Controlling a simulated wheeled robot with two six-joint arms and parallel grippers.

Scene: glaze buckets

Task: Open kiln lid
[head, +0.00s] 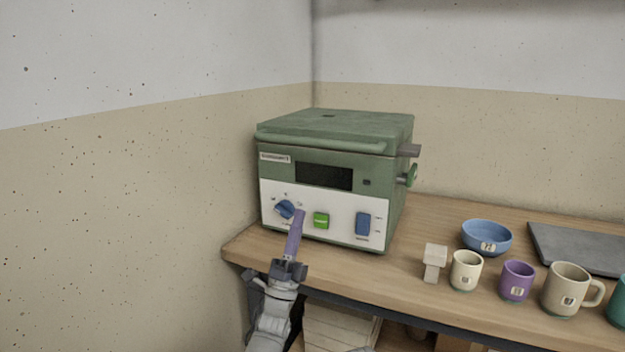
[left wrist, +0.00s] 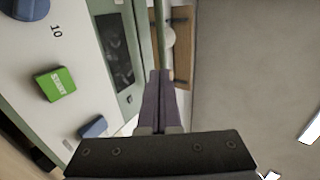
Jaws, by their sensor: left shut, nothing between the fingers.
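The kiln (head: 330,180) is a green box with a white control panel, standing on the wooden bench against the corner. Its green lid (head: 335,128) is down, with a long bar handle (head: 318,143) along its front edge. My left gripper (head: 299,214) is in front of the panel, below the handle, near the blue dial (head: 284,209) and the green start button (head: 321,220). Its purple fingers are together and empty. In the left wrist view the fingers (left wrist: 158,80) point past the green button (left wrist: 55,84). My right gripper is not in view.
On the bench (head: 400,262) to the right stand a pale block (head: 434,262), a blue bowl (head: 486,238), a cream cup (head: 465,271), a purple cup (head: 516,281) and a beige mug (head: 567,290). A grey slab (head: 580,248) lies behind. Walls close off the left and back.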

